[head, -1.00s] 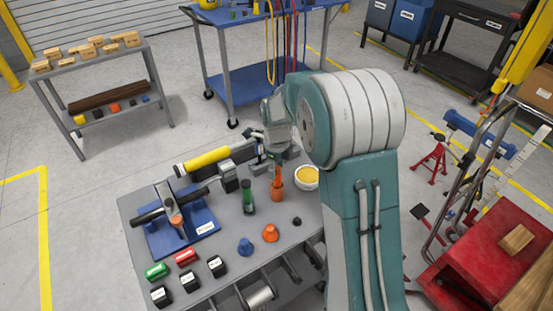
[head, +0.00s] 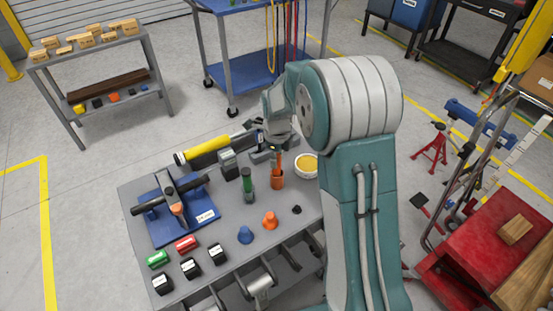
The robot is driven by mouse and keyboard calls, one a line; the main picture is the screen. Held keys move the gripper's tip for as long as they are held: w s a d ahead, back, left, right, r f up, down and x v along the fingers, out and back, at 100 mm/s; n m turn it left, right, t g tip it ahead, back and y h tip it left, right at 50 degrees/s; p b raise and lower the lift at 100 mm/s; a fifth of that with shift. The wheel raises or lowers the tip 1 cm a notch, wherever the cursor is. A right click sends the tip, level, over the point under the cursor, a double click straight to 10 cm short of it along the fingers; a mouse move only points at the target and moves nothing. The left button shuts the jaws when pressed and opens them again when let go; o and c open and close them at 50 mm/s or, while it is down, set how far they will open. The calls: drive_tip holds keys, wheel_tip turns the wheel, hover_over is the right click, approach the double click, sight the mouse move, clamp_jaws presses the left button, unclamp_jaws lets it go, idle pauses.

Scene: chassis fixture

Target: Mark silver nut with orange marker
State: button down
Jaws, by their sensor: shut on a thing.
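An orange marker (head: 276,163) stands upright in an orange holder (head: 277,182) on the grey workbench. My gripper (head: 276,147) is directly above, shut on the marker's upper end; its fingers are small and partly hidden by my arm. A blue fixture (head: 155,232) at the bench's left carries a black bar (head: 150,209) and a grey part with an orange tip (head: 177,209). I cannot make out the silver nut clearly in this view.
A green marker in a dark holder (head: 248,186) stands just left of the orange holder. Blue (head: 245,235) and orange (head: 269,221) cones stand in front.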

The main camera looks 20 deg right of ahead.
drive_tip(key=shift+r, duration=3.65)
